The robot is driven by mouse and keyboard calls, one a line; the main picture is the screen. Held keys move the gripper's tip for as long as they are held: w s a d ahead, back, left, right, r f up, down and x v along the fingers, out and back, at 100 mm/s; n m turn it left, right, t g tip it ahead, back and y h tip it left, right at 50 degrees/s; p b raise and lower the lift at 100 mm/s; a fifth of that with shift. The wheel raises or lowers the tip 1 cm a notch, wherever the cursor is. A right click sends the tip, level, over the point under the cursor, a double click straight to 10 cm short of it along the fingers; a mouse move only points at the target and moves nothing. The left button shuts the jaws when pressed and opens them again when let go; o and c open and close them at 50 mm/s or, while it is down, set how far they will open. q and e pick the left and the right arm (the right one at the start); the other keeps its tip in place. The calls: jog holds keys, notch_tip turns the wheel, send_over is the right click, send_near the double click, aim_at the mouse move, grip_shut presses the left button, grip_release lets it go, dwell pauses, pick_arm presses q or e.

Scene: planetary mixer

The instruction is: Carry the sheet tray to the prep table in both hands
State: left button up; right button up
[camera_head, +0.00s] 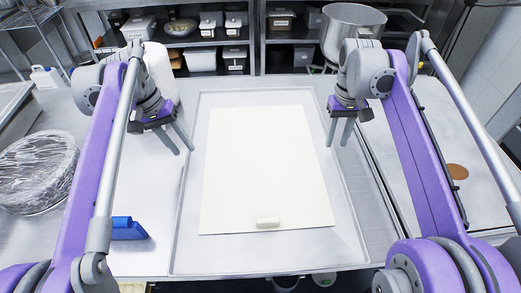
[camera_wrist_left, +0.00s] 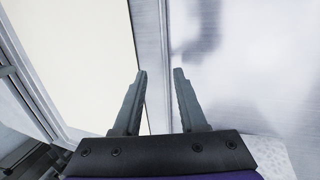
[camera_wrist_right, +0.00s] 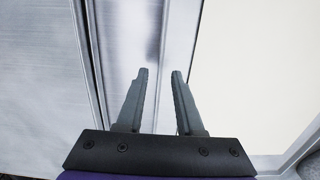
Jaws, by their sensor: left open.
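The metal sheet tray (camera_head: 188,235) lies flat on the steel table (camera_head: 160,190). A cream sheet (camera_head: 262,160) covers most of its middle, with a small white block (camera_head: 268,222) near the front edge. My left gripper (camera_head: 184,152) is open and empty at the tray's left long side; its fingers (camera_wrist_left: 160,75) point down over the rim in the left wrist view. My right gripper (camera_head: 337,147) is open and empty at the right long side; its fingers (camera_wrist_right: 160,75) are near the rim in the right wrist view. I cannot tell whether any finger touches the tray.
A blue scraper (camera_head: 128,230) and a plastic-wrapped round item (camera_head: 38,172) are on the left. A steel pot (camera_head: 350,30) and shelves with bins (camera_head: 235,58) stand behind. A brown disc (camera_head: 457,171) lies on the right-hand surface.

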pick_arm(q)
jog(key=v, duration=1.1)
jog(key=shift+r, duration=0.45)
pick_arm(e)
notch_tip(320, 180, up, 8)
jog(key=shift+w+f, duration=0.2)
jog(key=shift+f, duration=0.05)
pick_arm(q)
jog(key=shift+a, duration=0.1)
